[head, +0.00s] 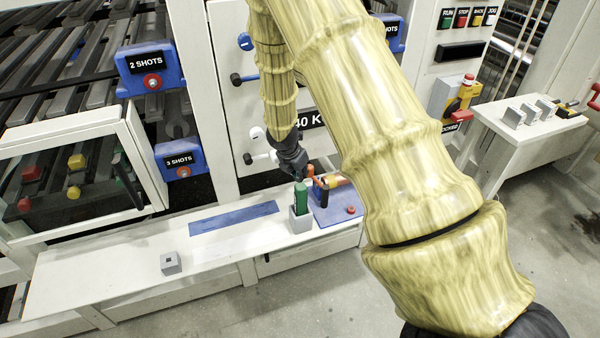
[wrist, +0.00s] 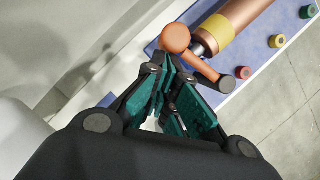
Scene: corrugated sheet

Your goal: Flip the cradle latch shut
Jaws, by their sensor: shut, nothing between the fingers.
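The cradle latch appears to be the orange piece (wrist: 176,40) with a round head and a short arm ending in a dark knob, in the wrist view. It lies across the end of a copper cylinder (wrist: 237,20) with a yellow band. My gripper (wrist: 170,82) is shut and empty, its teal-padded fingers just beside the latch's arm; I cannot tell whether they touch it. In the head view my gripper (head: 300,172) is above the orange parts on the blue plate (head: 332,216) at the bench's right end, partly hiding them.
A blue strip (head: 232,217) and a small grey block (head: 171,263) lie on the white bench (head: 110,275). The machine's panel stands behind.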

